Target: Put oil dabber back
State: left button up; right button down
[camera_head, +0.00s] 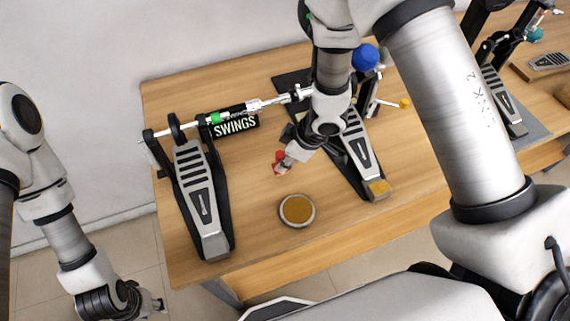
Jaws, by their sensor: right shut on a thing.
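A small red-topped item (280,156), which looks like the oil dabber, is at the tip of my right gripper (287,162). My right gripper is shut on it, above the wooden table between the two pedals; its lower part is small and hard to make out. A round dish (296,210) with a light rim and brown inside sits on the table in front of the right gripper. My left gripper (156,304) is at the lower left, off the table's front edge; its fingers are too small to tell.
A drum pedal (204,210) stands left on the table (250,180), another pedal (365,160) right, joined by a shaft (245,107). A blue ball (365,57) rises near my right arm. Bare wood surrounds the dish.

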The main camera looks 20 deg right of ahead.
notch_tip(320, 180, down, 2)
jog(key=shift+b, duration=0.3)
jog(key=shift+w+a+r, duration=0.1)
jog(key=shift+w+r, duration=0.1)
jog(key=shift+s+f, duration=0.1)
jog(key=shift+f, duration=0.05)
jog(key=c, duration=1.1)
grip_release()
pick_arm(q)
notch_tip(320, 180, down, 2)
jog(key=shift+w, duration=0.1)
pick_arm(e)
jog(key=shift+o, duration=0.6)
pick_arm(q)
notch_tip(320, 180, up, 3)
jog(key=p, duration=0.3)
pick_arm(e)
jog(key=v, duration=1.2)
jog(key=shift+r, duration=0.2)
